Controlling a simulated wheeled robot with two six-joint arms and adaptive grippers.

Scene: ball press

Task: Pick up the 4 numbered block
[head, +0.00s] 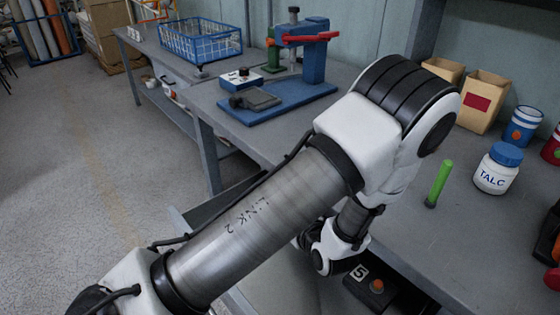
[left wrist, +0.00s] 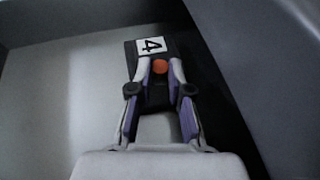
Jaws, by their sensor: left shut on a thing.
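The numbered 4 block (left wrist: 146,62) is dark, with a white label reading 4 and an orange-red knob (left wrist: 160,67) on top. It lies in a grey drawer-like space in the left wrist view. My left gripper (left wrist: 160,72) is shut on it, with one finger on each side of the knob. In the head view my left arm reaches down past the table's front edge, and it hides its gripper and the 4 block.
A dark block labelled 5 (head: 359,272) with an orange knob sits low by the front edge. On the table (head: 405,215) stand a green stick (head: 439,184), a TALC jar (head: 497,169) and a blue press (head: 312,62). A blue wire basket (head: 200,42) is further back.

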